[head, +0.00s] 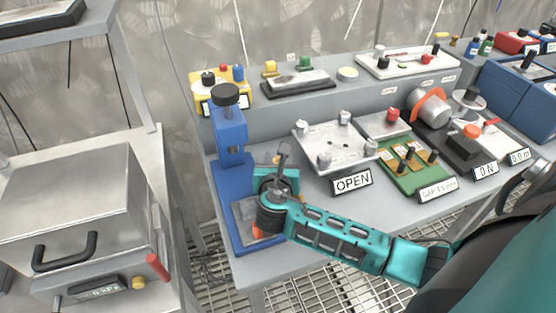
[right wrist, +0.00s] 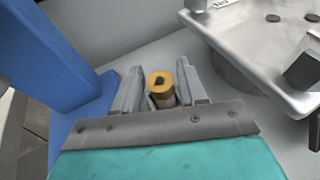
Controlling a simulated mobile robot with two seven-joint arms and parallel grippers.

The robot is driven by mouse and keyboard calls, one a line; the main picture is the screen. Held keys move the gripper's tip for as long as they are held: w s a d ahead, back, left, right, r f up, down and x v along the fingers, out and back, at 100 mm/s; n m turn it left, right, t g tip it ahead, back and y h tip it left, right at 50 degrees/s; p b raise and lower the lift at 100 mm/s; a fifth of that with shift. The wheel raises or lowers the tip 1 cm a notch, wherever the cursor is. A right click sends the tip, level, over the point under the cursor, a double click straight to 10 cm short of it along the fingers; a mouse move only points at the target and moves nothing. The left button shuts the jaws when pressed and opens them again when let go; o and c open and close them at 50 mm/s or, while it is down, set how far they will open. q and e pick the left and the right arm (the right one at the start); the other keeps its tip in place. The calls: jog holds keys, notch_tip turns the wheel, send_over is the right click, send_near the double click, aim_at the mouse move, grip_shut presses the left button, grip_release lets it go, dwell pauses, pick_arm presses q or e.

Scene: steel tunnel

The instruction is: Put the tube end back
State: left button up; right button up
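A small brass-coloured cylinder with a dark hole in its end, seemingly the tube end (right wrist: 160,84), sits between the two grey fingers of my right gripper (right wrist: 160,92). The fingers appear closed against its sides. The tube end is too small to make out there. Where it fits cannot be told. My left gripper is not in view.
The blue stand's column (right wrist: 50,50) rises close on the left in the right wrist view, and the silver plate (right wrist: 262,45) is on the right. A green board (head: 418,176) and several devices fill the bench's right. A steel box (head: 75,200) stands on the left.

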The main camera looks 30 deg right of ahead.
jog(key=shift+o, duration=0.5)
jog(key=shift+r, duration=0.1)
jog(key=shift+s+a+r, duration=0.1)
jog(key=shift+s+a, duration=0.05)
jog(key=shift+s, duration=0.05)
jog(key=p+v, duration=0.1)
jog(key=v, duration=1)
jog(key=shift+s+a+r+p, duration=0.1)
jog(key=shift+s+p, duration=0.1)
jog(key=shift+p, duration=0.1)
